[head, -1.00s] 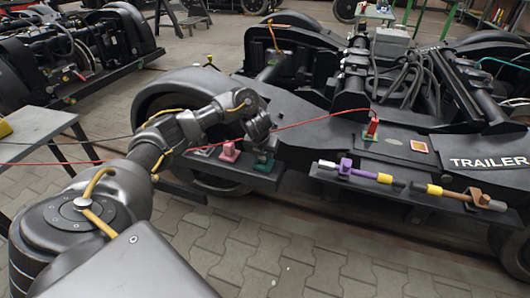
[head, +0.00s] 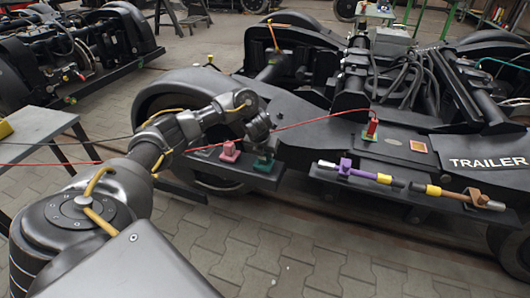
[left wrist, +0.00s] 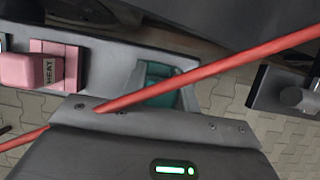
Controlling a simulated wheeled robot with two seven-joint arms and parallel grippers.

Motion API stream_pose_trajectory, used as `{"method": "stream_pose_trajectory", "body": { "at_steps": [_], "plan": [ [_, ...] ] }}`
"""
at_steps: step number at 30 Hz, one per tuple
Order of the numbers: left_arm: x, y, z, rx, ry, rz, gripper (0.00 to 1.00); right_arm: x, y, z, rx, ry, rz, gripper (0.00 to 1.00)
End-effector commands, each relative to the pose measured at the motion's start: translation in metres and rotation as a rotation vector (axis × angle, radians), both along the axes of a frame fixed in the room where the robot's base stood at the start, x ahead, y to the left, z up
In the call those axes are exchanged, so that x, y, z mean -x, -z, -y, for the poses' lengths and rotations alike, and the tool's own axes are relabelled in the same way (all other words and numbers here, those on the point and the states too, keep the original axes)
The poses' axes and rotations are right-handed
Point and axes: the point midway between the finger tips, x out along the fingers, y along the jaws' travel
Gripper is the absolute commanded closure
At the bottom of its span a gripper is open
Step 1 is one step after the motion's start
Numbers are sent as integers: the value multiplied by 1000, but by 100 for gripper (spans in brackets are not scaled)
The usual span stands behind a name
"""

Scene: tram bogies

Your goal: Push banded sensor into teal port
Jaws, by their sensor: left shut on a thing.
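The teal port (head: 264,166) is a block on the dark ledge at the near side of the bogie, right of a pink block (head: 229,151). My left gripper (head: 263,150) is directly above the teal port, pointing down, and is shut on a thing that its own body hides. I cannot make out bands on that thing or how deep it sits. In the left wrist view, the teal port (left wrist: 155,78) shows partly behind the gripper housing and a red cable. The pink block (left wrist: 57,68) reads HEAT. My right gripper is not in view.
The red cable (head: 320,119) runs past my gripper to a red plug (head: 371,128). A grey table (head: 35,130) stands at left. Paved floor is clear in front.

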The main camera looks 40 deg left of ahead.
Motion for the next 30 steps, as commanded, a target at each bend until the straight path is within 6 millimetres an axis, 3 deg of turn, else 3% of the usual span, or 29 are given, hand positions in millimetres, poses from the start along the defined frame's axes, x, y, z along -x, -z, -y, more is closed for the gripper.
{"method": "stream_pose_trajectory", "body": {
  "at_steps": [23, 24, 30],
  "plan": [
    [0, 8, 0, 0, -1, 0, 89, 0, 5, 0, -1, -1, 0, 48],
    [0, 7, 0, 0, -1, 0, 67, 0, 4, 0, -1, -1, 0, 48],
    [0, 7, 0, 0, 0, 0, 44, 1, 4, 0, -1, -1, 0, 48]
  ]
}}
